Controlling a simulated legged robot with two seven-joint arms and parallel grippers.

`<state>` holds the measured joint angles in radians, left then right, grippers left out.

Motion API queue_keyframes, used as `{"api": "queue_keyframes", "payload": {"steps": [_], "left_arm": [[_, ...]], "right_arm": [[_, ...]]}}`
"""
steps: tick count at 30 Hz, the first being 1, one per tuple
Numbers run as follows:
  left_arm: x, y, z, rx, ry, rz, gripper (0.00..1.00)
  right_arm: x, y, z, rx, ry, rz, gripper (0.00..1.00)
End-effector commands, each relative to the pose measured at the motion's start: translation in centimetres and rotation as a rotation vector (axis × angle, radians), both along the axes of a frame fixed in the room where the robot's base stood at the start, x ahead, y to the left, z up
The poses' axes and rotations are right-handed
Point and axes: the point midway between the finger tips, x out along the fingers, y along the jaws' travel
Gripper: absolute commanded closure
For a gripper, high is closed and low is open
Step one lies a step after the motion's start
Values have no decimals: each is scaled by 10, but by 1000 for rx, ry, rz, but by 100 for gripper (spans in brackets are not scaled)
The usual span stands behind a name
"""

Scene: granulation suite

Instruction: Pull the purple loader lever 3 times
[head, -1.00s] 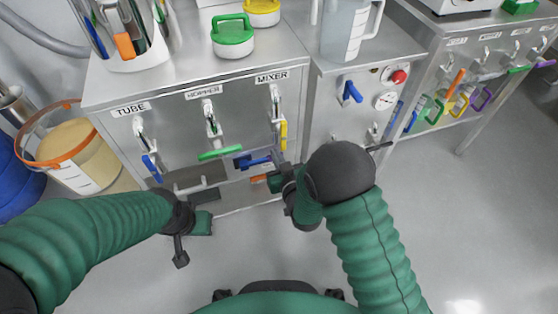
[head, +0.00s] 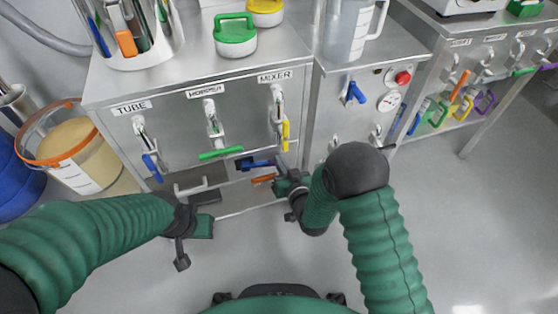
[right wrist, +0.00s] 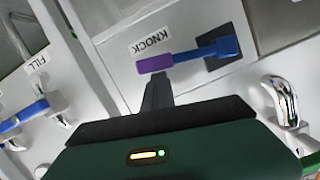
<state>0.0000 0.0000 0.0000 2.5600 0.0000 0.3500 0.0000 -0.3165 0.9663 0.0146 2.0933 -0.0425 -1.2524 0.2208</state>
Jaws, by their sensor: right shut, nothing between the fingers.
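In the right wrist view, a lever with a blue arm and a purple end (right wrist: 155,63) sticks out of a dark slot beside a label reading KNOCK. The same lever (head: 262,164) shows low on the steel cabinet front in the head view. I cannot read a loader label on it. My right gripper (head: 283,180) is shut and empty, just below and right of the lever. In the right wrist view its dark fingers (right wrist: 157,92) point at the purple end; contact cannot be told. My left gripper (head: 190,235) hangs low before the cabinet, its fingers unclear.
The cabinet (head: 170,118) carries TUBE, HOPPER and MIXER taps, a green handle (head: 221,153) and a yellow one (head: 285,135). An orange bar (head: 263,179) sits below the lever. A purple hook (head: 484,102) hangs at the right. Floor is clear at right.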

Motion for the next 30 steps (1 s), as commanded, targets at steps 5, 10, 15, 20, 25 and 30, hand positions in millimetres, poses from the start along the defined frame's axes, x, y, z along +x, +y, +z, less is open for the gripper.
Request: {"api": "queue_keyframes", "payload": {"steps": [5, 10, 15, 20, 25, 30], "left_arm": [[0, 0, -7, 0, 0, 0, 100], [0, 0, -10, 0, 0, 0, 100], [0, 0, -13, 0, 0, 0, 100], [0, 0, -14, 0, 0, 0, 100], [0, 0, -15, 0, 0, 0, 100], [0, 0, -15, 0, 0, 0, 100]], "right_arm": [[-1, -2, -20, 132, 50, -4, 100], [-1, 0, -32, 248, 88, -3, 100], [-3, 3, -41, 335, 119, -1, 100], [-3, 5, -47, 387, 136, -1, 100], [-4, 7, -49, 411, 145, 3, 100], [-5, 8, -50, 414, 149, 3, 100]]}}
